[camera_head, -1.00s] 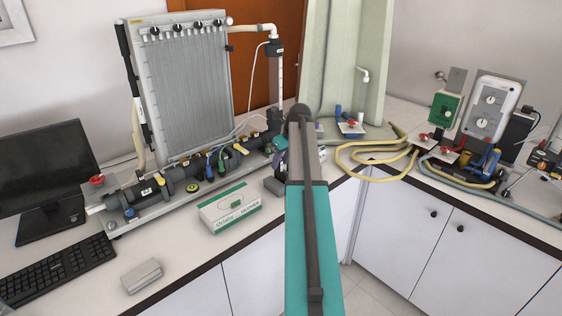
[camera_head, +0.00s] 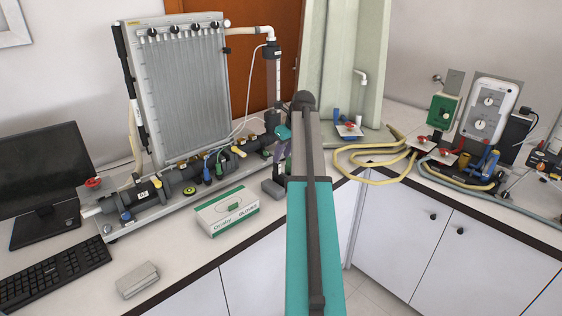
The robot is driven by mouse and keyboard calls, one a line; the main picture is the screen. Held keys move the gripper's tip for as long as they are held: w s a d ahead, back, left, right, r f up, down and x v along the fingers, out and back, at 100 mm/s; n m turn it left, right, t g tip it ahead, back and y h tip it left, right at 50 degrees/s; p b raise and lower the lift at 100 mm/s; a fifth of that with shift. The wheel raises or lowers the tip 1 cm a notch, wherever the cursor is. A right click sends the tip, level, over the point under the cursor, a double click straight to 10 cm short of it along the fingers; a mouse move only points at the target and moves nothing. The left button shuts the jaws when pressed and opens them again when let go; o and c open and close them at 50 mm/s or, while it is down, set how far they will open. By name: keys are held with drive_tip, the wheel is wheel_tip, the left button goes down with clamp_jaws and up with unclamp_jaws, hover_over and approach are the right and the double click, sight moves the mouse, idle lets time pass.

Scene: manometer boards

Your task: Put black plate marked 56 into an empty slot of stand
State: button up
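I cannot make out a black plate marked 56 in this view. No stand with slots can be told for sure; a small light grey block (camera_head: 138,280) lies on the counter at the front left, too small to show any slots. My teal and grey arm reaches up the middle of the view. A small teal part (camera_head: 283,132), seemingly of my wrist, shows just left of the arm's far end. Below it is a dark grey block (camera_head: 273,188) by the counter edge. My gripper's fingers cannot be made out there, and the arm hides part of that area.
A tall manometer board (camera_head: 185,95) with a black pipe manifold stands on the left counter. A glove box (camera_head: 226,211), a keyboard (camera_head: 55,273) and a monitor (camera_head: 42,180) lie around it.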

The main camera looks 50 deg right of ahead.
drive_tip(key=b+v, duration=0.1)
drive_tip(key=v, duration=0.7)
drive_tip(key=shift+b, duration=0.35)
idle(0.6)
